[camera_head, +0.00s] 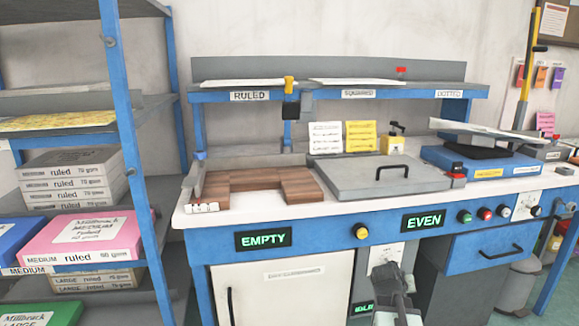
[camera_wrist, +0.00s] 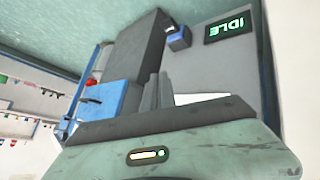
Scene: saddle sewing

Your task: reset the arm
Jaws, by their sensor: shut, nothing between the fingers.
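My gripper (camera_head: 386,277) is at the lower middle of the head view, in front of the blue workbench (camera_head: 320,236) and below its top. Its fingers are shut with nothing between them. In the wrist view the fingers (camera_wrist: 156,92) stand close together over a dark plate with a green housing below. A small sign reading IDLE (camera_wrist: 229,27) shows at the upper right of the wrist view. No held object is visible.
On the bench are a brown wooden block tray (camera_head: 300,187), a grey lidded box (camera_head: 370,178) with a black handle, and a blue scale-like device (camera_head: 475,165). A blue shelf rack (camera_head: 135,150) with ruled paper boxes stands left. EMPTY (camera_head: 263,240) and EVEN (camera_head: 424,220) signs glow on the bench front.

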